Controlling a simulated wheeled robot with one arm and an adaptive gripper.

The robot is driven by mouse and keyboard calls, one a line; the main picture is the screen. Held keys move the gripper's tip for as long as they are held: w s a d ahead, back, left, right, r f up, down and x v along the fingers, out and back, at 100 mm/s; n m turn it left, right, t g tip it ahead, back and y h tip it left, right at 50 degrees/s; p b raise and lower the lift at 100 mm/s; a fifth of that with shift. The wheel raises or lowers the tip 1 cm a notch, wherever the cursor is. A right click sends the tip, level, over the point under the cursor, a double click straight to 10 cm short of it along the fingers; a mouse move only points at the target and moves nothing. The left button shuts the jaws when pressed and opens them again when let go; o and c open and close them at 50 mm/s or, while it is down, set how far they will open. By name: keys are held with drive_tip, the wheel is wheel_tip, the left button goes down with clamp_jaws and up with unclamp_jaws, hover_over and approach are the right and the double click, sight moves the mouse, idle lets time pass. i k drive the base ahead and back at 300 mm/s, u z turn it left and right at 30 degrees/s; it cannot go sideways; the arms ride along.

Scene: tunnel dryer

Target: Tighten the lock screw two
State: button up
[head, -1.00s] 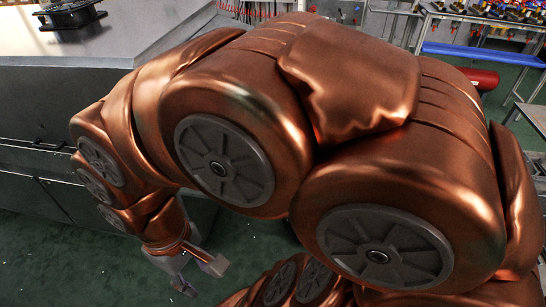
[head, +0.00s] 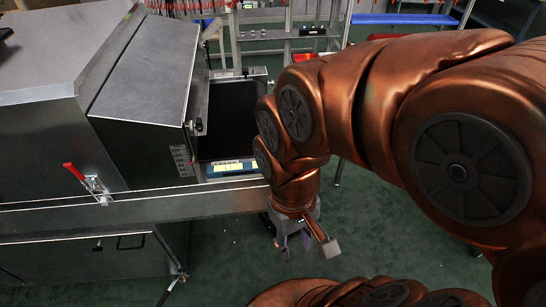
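The tunnel dryer's metal body (head: 45,55) fills the left of the head view, with a sloped hood (head: 150,65) at its end. A small dark knob (head: 199,126) sticks out at the hood's end edge. A clamp with a red handle (head: 74,172) is on the dryer's front side. I cannot tell which part is lock screw two. My gripper (head: 295,243) hangs pointing down over the green floor, right of the dryer's front rail and apart from it. Its fingers look spread, with nothing between them.
A long metal rail (head: 120,209) runs along the dryer's front. Metal work frames (head: 262,45) stand behind. The green floor (head: 225,262) below is clear.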

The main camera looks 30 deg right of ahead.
sight(179, 271)
drive_tip(key=z, duration=0.1)
drive_tip(key=k, duration=1.25)
drive_tip(key=u, duration=0.8)
drive_tip(key=i, duration=1.75)
drive_tip(key=z, duration=0.4)
